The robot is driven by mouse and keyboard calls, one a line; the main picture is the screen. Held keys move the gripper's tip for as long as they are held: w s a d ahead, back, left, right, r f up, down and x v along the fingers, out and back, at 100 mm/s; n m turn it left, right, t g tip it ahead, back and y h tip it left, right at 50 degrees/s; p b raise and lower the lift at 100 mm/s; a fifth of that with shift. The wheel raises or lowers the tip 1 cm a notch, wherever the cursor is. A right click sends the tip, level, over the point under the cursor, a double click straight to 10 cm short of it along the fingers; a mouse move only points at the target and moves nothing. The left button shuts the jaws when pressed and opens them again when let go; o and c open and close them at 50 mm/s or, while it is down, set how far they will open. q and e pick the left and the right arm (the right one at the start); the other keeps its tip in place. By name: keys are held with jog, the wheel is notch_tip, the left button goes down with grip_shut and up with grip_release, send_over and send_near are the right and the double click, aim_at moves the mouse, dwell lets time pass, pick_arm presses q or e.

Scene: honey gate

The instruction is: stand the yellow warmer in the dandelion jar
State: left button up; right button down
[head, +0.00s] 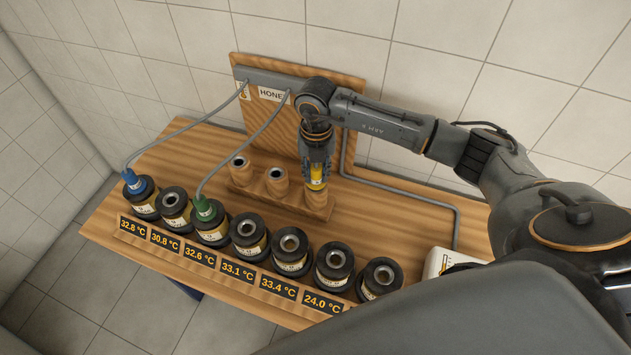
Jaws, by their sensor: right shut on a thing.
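My right gripper (316,170) points down over the right end of a wooden rack and is shut on the yellow warmer (317,184). The warmer is upright, its upper part between the fingers. Its lower end is at the rack's right-hand holder; I cannot tell whether it is in it or just above. A row of dark jars with pale labels stands along the table front. The label writing is too small to read, so I cannot tell which is the dandelion jar. My left gripper is not in view.
A blue warmer (136,183) stands in the far-left jar and a green warmer (204,208) in the third; grey cables run from both to the back board (270,115). Other jars (290,250) are open-topped. The wooden rack (240,190) has two empty holders. Temperature displays front the jars.

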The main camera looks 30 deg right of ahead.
jog(key=shift+r, duration=0.2)
notch_tip(320, 180, up, 8)
jog(key=p, duration=0.5)
jog(key=shift+r, duration=0.1)
jog(key=shift+s, duration=0.15)
jog(key=s+a, duration=0.2)
jog(key=s, duration=0.7)
jog(key=s+a+p, duration=0.1)
jog(key=s+a, duration=0.2)
jog(key=s, duration=0.6)
jog(key=shift+s+a+f, duration=0.15)
jog(key=shift+s+f, duration=0.2)
jog(key=shift+f, duration=0.05)
